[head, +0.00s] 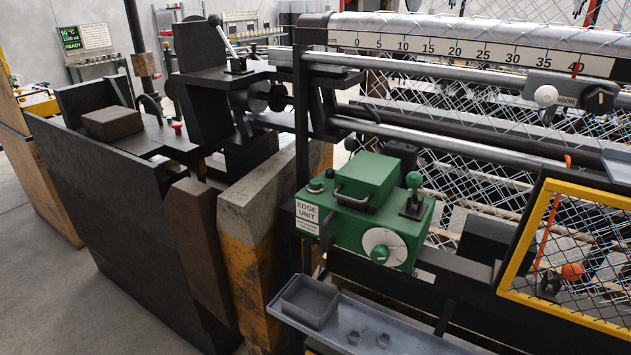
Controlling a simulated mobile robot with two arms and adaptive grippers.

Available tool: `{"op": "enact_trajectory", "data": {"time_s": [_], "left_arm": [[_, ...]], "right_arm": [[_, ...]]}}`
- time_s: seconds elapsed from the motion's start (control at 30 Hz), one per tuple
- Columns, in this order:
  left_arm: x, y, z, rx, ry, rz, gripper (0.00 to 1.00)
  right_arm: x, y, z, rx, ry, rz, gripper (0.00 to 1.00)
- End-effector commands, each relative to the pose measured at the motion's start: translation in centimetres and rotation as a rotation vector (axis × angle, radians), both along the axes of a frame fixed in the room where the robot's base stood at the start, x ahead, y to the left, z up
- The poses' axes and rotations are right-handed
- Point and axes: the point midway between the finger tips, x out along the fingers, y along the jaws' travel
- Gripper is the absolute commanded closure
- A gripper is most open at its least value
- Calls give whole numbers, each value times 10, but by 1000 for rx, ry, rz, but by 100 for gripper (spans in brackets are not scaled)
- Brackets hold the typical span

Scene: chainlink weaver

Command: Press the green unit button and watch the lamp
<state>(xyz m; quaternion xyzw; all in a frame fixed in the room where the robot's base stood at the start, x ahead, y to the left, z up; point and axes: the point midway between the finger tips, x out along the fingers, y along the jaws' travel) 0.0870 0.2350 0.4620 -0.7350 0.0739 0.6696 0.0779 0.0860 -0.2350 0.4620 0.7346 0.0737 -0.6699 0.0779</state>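The green unit (372,213), labelled EDGE UNIT, is mounted below the rails near the middle of the head view. A white dial (388,243) on its front carries a small green round part (379,255); I cannot tell whether this is the button or a knob. A small dark domed part (316,186) sits at its top left corner. It may be the lamp, and it does not look lit. A lever with a green ball (414,180) stands on top at the right. Neither of my grippers is in view.
A grey tray (400,345) with a small bin (310,302) and several nuts juts out below the unit. A yellow-framed mesh guard (530,245) stands at the right. A ruler (480,50) and rails run above. Dark machine panels (130,220) fill the left. Open floor (40,280) lies at far left.

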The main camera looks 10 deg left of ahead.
Motion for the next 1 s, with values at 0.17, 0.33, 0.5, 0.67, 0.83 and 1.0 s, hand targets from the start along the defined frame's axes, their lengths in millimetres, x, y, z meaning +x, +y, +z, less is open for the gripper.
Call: {"op": "enact_trajectory", "data": {"time_s": [0.17, 0.33, 0.5, 0.67, 0.83, 1.0], "left_arm": [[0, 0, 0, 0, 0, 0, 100], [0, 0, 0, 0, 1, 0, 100], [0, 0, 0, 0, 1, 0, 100], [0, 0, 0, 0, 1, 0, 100], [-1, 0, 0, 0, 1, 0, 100], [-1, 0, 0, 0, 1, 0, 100]], "right_arm": [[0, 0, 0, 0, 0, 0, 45], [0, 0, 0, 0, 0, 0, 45], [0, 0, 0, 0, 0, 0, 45], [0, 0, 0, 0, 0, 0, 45], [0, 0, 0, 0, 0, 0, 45], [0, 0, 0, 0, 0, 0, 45]]}}
